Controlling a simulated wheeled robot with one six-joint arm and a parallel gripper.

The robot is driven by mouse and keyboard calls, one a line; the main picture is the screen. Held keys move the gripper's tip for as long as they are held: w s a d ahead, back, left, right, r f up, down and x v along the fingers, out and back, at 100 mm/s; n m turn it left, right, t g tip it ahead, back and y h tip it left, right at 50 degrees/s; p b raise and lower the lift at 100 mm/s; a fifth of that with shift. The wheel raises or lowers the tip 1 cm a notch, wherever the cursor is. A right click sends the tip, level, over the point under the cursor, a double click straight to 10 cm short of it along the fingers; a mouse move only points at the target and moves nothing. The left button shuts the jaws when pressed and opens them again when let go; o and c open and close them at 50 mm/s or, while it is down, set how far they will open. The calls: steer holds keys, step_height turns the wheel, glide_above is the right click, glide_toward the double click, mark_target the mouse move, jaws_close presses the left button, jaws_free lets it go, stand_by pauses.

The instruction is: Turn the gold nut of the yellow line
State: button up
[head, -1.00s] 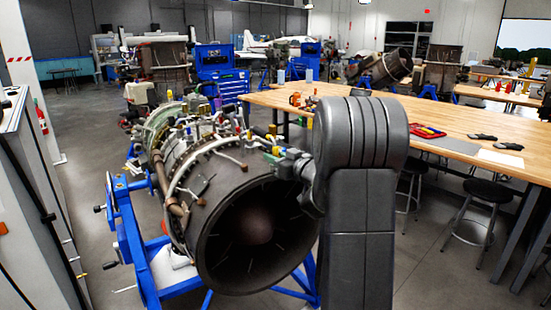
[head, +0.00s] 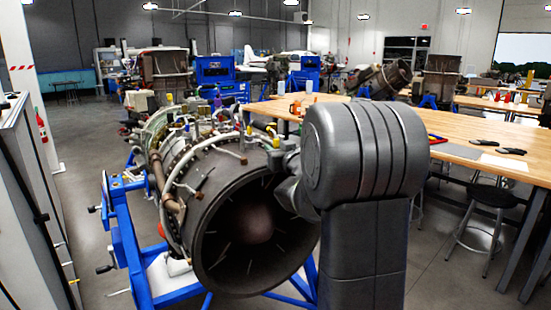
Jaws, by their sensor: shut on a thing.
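The turbine engine (head: 225,215) lies on a blue stand, its dark open end facing me. Pipes, lines and fittings crowd its top. Small yellow parts (head: 276,143) show at the top right of the engine, by my gripper (head: 279,150). My gripper is small in view and partly hidden behind my own arm. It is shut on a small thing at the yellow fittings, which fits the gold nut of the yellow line. The nut itself is too small and covered to make out, and its turn cannot be read.
The blue stand (head: 128,245) has crank handles sticking out at left. A long wooden table (head: 465,135) with tools stands at right, with stools (head: 485,195) by it. A grey cabinet (head: 25,170) is at far left. Floor between cabinet and stand is free.

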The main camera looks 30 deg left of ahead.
steer(key=shift+r+m+t+h+b, duration=0.1)
steer(key=shift+m+t+h+b, duration=0.35)
steer(key=shift+b, duration=1.15)
steer(key=b, duration=0.4)
steer(key=shift+a+f+m+t+b, duration=0.15)
steer(key=shift+f+m+t+b, duration=0.1)
steer(key=shift+f+b, duration=0.1)
